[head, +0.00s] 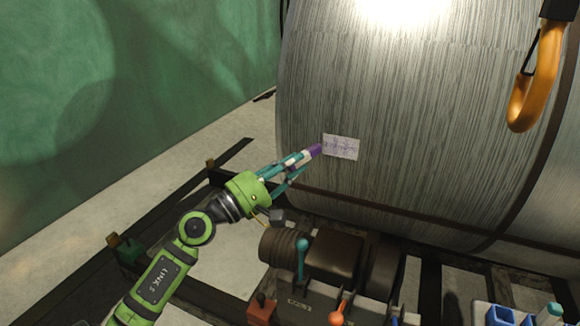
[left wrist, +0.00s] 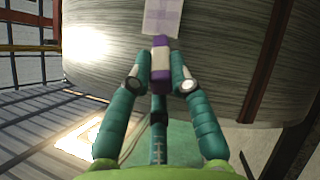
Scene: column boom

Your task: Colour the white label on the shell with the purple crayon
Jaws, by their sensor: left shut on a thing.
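The shell (head: 420,110) is a large grey, streaked cylinder filling the right side of the head view. The white label (head: 341,147) is on its lower left side and carries faint purple marks; it also shows at the top of the left wrist view (left wrist: 162,16). My left gripper (head: 296,165) is shut on the purple crayon (head: 314,151), which has a white band. The crayon's tip points at the label's left edge; whether it touches cannot be told. In the left wrist view the crayon (left wrist: 160,62) stands between the fingers, just below the label. My right gripper is not in view.
An orange hook (head: 538,80) hangs at the upper right. A dark winch-like machine (head: 335,262) with teal and orange levers stands below the shell. A blue and white holder (head: 505,315) is at the bottom right. A green wall is on the left.

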